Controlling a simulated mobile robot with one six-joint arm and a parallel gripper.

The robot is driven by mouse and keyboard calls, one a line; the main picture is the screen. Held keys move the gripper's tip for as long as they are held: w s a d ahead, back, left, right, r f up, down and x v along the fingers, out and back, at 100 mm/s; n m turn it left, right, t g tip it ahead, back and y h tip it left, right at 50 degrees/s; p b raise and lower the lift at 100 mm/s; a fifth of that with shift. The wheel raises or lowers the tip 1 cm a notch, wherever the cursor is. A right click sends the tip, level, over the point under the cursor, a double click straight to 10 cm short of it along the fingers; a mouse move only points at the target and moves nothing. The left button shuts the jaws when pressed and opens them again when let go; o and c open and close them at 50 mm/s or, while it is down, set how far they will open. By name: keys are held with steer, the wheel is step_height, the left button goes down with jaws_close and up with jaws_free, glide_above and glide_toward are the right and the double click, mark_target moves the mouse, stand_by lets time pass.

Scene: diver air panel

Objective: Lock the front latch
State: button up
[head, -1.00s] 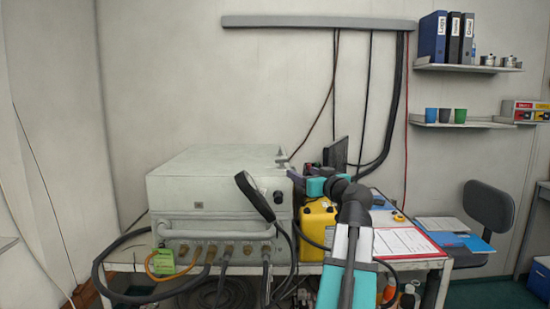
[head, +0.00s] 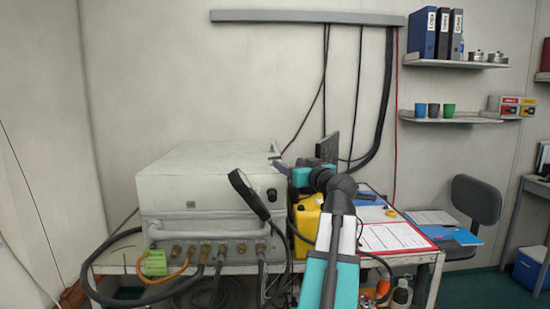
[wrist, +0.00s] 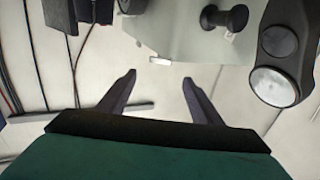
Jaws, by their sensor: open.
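The large pale grey air panel case (head: 190,170) sits on the bench, with a front handle bar and a row of brass fittings. A small pale piece (wrist: 161,61) at the case's edge lies just beyond my fingertips in the wrist view; I cannot tell whether it is the front latch. My gripper (wrist: 159,77) is open with nothing between its fingers. In the head view it is by the case's upper right edge, partly hidden by my arm. A black knob (wrist: 226,17) is on the case.
A black round-headed part on a stem (head: 249,194) stands before the case's right front and is close on the right in the wrist view (wrist: 279,62). A yellow container (head: 306,218) and dark monitor (head: 328,149) are near my arm. Hoses hang in front.

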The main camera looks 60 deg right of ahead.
mark_target(276, 157)
steer(key=p+x, duration=0.1)
steer(key=x, duration=1.1)
steer(key=shift+w+d, duration=0.1)
steer(key=shift+w, duration=0.1)
steer(key=c, duration=1.1)
steer(key=shift+o, duration=0.2)
steer(key=shift+p, duration=0.35)
steer(key=shift+r+m+g+h+p, duration=0.1)
steer(key=shift+m+g+h+p, duration=0.55)
steer(key=shift+h+p, duration=0.25)
steer(key=m+g+h+p, duration=0.1)
steer(key=p, duration=0.2)
steer(key=shift+s+m+g+h+p, duration=0.1)
steer(key=shift+m+g+h+p, duration=0.2)
steer(key=shift+m+g+p, duration=0.1)
steer(key=m+g+h+p, duration=0.1)
steer(key=p, duration=0.5)
steer(key=shift+s+d, duration=0.15)
steer(key=shift+m+g+h+p, duration=0.25)
steer(key=shift+g+h+p, duration=0.15)
steer(key=shift+p, duration=1.7)
